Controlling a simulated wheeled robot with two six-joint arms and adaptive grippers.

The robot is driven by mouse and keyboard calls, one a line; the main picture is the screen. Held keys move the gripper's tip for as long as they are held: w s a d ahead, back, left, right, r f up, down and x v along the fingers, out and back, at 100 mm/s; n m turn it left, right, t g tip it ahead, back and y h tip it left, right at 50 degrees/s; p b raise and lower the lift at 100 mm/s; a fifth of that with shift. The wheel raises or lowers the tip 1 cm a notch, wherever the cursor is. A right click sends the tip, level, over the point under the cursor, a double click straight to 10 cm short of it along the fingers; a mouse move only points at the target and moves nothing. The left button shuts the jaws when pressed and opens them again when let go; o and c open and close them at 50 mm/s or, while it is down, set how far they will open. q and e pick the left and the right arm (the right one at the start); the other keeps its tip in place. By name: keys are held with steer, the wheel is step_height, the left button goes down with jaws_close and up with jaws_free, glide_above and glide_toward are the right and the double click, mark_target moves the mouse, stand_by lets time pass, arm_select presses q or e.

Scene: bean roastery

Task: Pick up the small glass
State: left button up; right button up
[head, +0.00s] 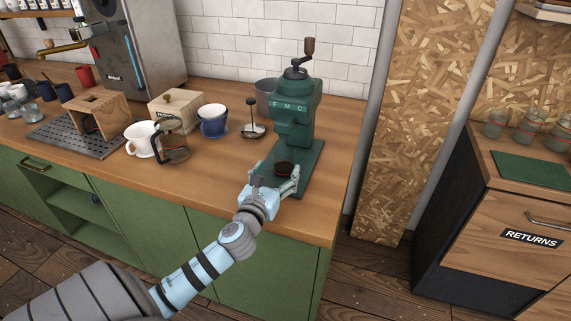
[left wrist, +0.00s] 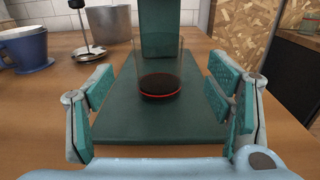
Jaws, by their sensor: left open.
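The small glass (head: 284,168) stands upright on the green base of the coffee grinder, below its spout. In the left wrist view the glass (left wrist: 160,84) is clear, with dark contents and a red ring low down. My left gripper (head: 276,182) is open at the front of the grinder base. In the left wrist view its teal-padded fingers (left wrist: 162,98) are spread to the left and right of the glass, with gaps on both sides. The glass is a little ahead, in line with the middle of the jaws. My right gripper is not in view.
The green grinder (head: 292,110) rises right behind the glass. Wooden counter (head: 335,170) is bare to the right of the grinder.

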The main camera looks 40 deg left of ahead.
mark_target(287, 153)
arm_select(q)
steer(key=x, duration=0.2)
steer(key=b+x, duration=0.1)
steer(key=x, duration=0.1)
steer(key=f+x, duration=0.1)
steer(key=x, duration=0.2)
steer(key=shift+a, duration=0.1)
steer(key=c, duration=1.5)
steer(key=shift+r, duration=0.15)
